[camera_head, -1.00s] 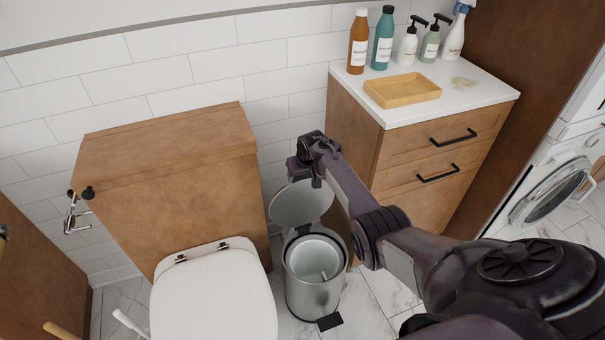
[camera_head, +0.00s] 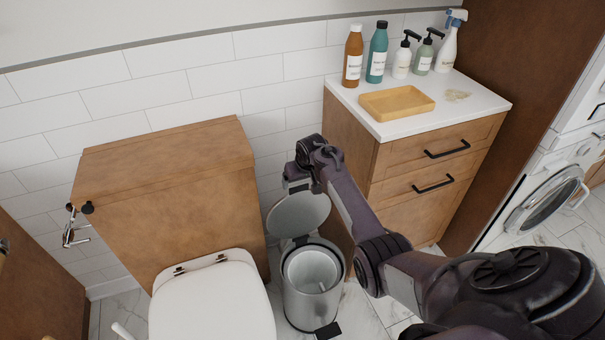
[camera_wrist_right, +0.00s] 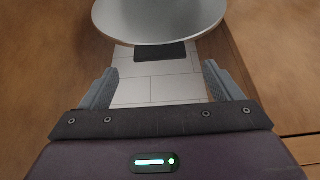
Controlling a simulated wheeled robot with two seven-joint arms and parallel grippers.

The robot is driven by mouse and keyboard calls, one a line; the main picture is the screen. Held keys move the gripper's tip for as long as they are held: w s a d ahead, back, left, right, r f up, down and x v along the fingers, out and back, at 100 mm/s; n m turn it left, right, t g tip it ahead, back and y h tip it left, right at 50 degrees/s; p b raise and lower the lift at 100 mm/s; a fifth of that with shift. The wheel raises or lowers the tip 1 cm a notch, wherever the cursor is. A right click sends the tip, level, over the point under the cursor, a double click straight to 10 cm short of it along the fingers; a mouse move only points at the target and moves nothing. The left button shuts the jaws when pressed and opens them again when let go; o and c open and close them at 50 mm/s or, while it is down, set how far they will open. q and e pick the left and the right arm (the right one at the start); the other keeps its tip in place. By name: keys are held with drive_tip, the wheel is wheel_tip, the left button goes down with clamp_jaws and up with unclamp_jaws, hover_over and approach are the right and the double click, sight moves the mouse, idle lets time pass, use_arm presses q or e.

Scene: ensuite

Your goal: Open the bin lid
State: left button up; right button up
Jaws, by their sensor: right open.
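The metal pedal bin (camera_head: 312,300) stands on the floor between the toilet and the cabinet. Its round grey lid (camera_head: 298,214) is raised and tilted back, and the bin's mouth with its inner bucket shows. My right gripper (camera_head: 297,184) is just above the lid's upper edge, with its fingertips partly hidden in the head view. In the right wrist view my gripper's fingers (camera_wrist_right: 160,75) are spread apart with nothing between them. The lid (camera_wrist_right: 160,20) shows there beyond the fingertips; whether they touch it I cannot tell. The black pedal (camera_head: 328,330) is at the bin's foot. My left gripper is out of view.
The toilet (camera_head: 212,305) stands left of the bin, in front of a wooden cistern box (camera_head: 165,200). A wooden cabinet (camera_head: 430,165) at the right carries several bottles and a yellow tray (camera_head: 397,102). My right arm passes in front of the cabinet.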

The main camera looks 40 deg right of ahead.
drive_tip(key=shift+v, duration=1.4)
drive_tip(key=s+a+f+n+g, duration=0.1)
drive_tip(key=s+a+f, duration=0.4)
drive_tip(key=s+f, duration=0.6)
drive_tip(key=s+a+f+n+g, duration=0.1)
drive_tip(key=s+a+f, duration=0.45)
drive_tip(key=f, duration=0.95)
drive_tip(key=s+a+f+n, duration=0.1)
drive_tip(key=s+f, duration=0.4)
drive_tip(key=s, duration=0.7)
drive_tip(key=s+a+f+n+g+p, duration=0.1)
drive_tip(key=s+a+f, duration=0.3)
drive_tip(key=s, duration=0.9)
drive_tip(key=s+a+f+n+y, duration=0.1)
drive_tip(key=s+a+f, duration=0.2)
drive_tip(key=s, duration=0.9)
wheel_tip(320, 180, down, 3)
drive_tip(key=shift+s+a+r, duration=0.15)
drive_tip(key=shift+s+a, duration=0.05)
drive_tip(key=shift+s, duration=0.1)
